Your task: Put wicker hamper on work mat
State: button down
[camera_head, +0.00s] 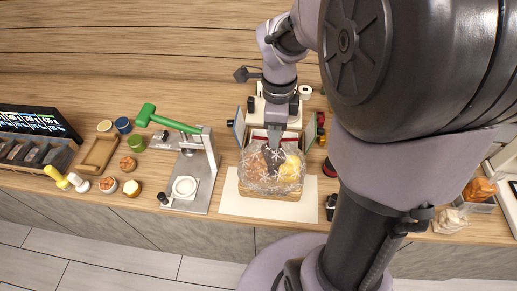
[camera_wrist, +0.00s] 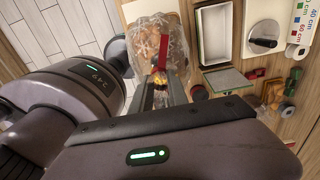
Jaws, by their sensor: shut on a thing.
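The wicker hamper (camera_head: 270,193) has a light-brown base and is wrapped in clear film with white snowflakes. In the head view it is over the pale work mat (camera_head: 233,206), roughly upright, and I cannot tell whether its base touches the mat. My gripper (camera_head: 273,150) is above it, fingers pointing down, shut on the top of its wrapping. In the wrist view the wrapped hamper (camera_wrist: 148,38) is beyond my fingers (camera_wrist: 163,92), with a red strip (camera_wrist: 158,55) close to them. My fingers hide part of the wrapping.
Left of the mat stands a metal press (camera_head: 204,172) with a green handle (camera_head: 168,120). Farther left are several small jars, a wooden tray (camera_head: 98,153) and a dark rack. An open box (camera_wrist: 228,42) and small items lie close behind and right of the mat. The counter's front edge is near.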

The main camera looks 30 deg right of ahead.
aim_at(274, 154)
notch_tip(274, 154, down, 8)
jog(key=shift+r+b, duration=0.1)
jog(key=shift+b, duration=0.7)
jog(key=c, duration=1.3)
grip_release()
jog(key=shift+s, duration=0.1)
